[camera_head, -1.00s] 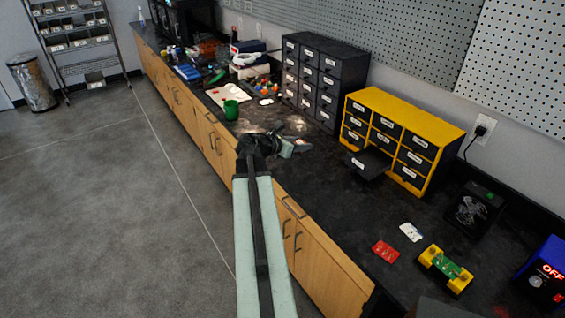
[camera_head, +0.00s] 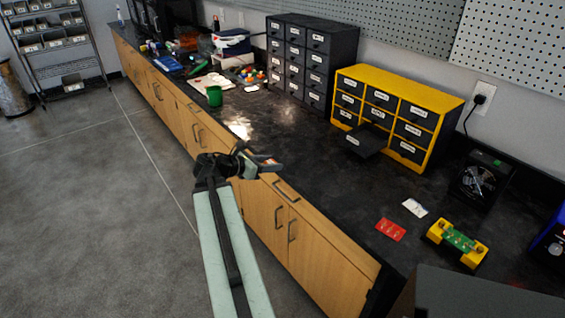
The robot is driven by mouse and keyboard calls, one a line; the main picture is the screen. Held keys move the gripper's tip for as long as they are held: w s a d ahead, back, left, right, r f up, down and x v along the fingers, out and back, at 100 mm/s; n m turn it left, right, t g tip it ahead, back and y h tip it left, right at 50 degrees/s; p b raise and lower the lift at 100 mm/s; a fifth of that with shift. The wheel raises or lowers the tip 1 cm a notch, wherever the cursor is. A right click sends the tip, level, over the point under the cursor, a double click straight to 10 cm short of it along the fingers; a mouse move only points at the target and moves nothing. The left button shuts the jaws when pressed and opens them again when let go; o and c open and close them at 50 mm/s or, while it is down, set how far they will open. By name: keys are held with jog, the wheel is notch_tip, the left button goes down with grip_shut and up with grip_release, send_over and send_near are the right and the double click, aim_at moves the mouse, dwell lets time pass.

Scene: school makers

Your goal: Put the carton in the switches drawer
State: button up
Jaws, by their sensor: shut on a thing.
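My gripper (camera_head: 265,164) is at the end of my pale green arm, over the front edge of the black counter. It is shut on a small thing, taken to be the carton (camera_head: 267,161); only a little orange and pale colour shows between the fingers. The yellow drawer cabinet (camera_head: 437,100) stands at the back of the counter, right of my gripper. One black drawer (camera_head: 367,144) in its bottom row is pulled out; its inside looks dark. The label lettering is too small to read, so I cannot tell which drawer is for switches.
A dark drawer cabinet (camera_head: 333,43) stands left of the yellow one. A red card (camera_head: 390,229), a white card (camera_head: 415,208) and a yellow device (camera_head: 440,229) lie at right. The counter between my gripper and the open drawer is clear.

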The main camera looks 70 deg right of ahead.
jog(key=shift+a+f, duration=0.2)
jog(key=shift+f, duration=0.05)
jog(key=b, duration=0.1)
send_over(305, 165)
jog(key=shift+w+a+f, duration=0.15)
jog(key=shift+f, duration=0.2)
jog(key=shift+w+a+f, duration=0.1)
jog(key=shift+f, duration=0.25)
jog(key=shift+s+d, duration=0.3)
jog(key=shift+d, duration=0.15)
notch_tip(305, 165, down, 4)
jog(key=b, duration=0.4)
jog(key=shift+a, duration=0.1)
jog(key=o, duration=1.3)
jog(key=shift+r, duration=0.1)
